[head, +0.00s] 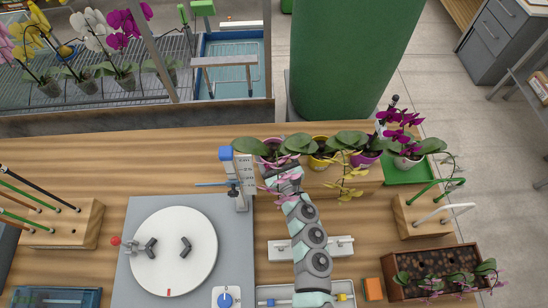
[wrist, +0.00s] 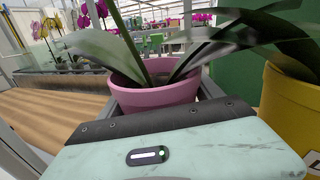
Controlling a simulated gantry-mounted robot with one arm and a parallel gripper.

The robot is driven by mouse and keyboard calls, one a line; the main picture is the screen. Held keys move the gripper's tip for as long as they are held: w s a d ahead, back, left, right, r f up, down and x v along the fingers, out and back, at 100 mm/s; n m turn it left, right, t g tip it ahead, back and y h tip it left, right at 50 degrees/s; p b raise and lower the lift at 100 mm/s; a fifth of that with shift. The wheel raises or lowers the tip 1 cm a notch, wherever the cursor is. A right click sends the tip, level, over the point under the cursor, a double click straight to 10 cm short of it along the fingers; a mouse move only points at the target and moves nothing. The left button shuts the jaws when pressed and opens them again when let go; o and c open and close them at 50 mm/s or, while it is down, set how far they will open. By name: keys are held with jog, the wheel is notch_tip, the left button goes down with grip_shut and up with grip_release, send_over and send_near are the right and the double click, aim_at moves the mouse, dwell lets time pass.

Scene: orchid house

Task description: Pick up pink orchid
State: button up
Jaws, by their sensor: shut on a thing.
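The pink orchid stands in a pink pot (head: 268,152) at the left end of a row of potted orchids, behind my gripper (head: 283,168) in the head view. Its broad green leaves spread to both sides and pink blooms (head: 272,190) hang over my wrist. In the wrist view the pink pot (wrist: 152,98) sits upright between dark fingers, with stem and leaves rising out of frame. My gripper is shut on this pot. The pot's lower part is hidden by the gripper body, so I cannot tell whether it touches its support.
A yellow pot (head: 321,160) stands close on the right, with a purple pot (head: 366,159) beyond it. A blue-topped upright gauge (head: 241,180) is close on the left. A white turntable (head: 175,245) lies front left.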

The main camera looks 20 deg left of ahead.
jog(key=c, duration=0.9)
